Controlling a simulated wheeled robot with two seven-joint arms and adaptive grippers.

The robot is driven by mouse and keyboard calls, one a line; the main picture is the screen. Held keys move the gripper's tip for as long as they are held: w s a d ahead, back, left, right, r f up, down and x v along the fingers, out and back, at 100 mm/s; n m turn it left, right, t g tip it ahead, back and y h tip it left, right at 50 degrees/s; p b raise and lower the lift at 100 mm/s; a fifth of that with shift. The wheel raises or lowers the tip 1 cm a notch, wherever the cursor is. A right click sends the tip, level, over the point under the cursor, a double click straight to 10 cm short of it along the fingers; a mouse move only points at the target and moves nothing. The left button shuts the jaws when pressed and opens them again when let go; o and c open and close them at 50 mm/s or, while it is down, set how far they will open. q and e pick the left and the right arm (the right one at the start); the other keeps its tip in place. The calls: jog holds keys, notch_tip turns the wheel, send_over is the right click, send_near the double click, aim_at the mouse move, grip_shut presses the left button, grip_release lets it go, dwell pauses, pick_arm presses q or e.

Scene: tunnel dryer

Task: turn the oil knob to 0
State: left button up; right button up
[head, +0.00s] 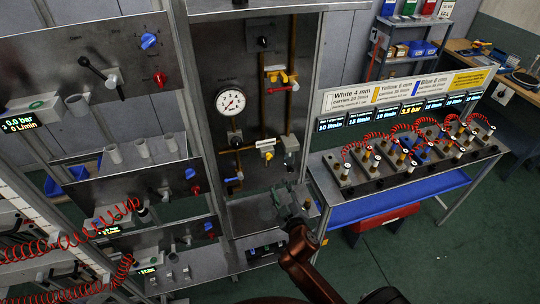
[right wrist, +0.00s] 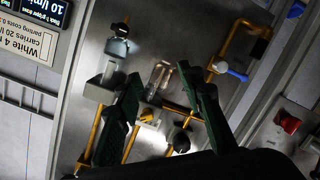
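The grey panel (head: 236,65) carries a white round gauge (head: 230,101), copper pipes and small fittings. No label reading oil is legible, so I cannot tell for sure which knob is the oil knob. A grey block (head: 290,144) sits on the right-hand pipe; the right wrist view shows a block (right wrist: 102,88) with a dark-capped fitting (right wrist: 117,46) beside it. My right gripper (head: 287,195) is low in front of the panel. Its green fingers (right wrist: 159,75) are spread, apparently with nothing between them. My left gripper is not in view.
To the right stands a bench (head: 335,200) with several fittings and red coiled hoses. Left panels hold more knobs.

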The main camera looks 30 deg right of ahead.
jog(key=t, duration=0.2)
send_near(269, 158)
jog(key=w, duration=0.2)
jog(key=shift+n, duration=0.4)
jog(key=p+x, duration=0.1)
jog(key=x, duration=0.2)
jog(key=p+x, duration=0.1)
jog(key=x, duration=0.2)
jog(key=shift+w+d, duration=0.45)
jog(key=shift+w, duration=0.2)
grip_shut()
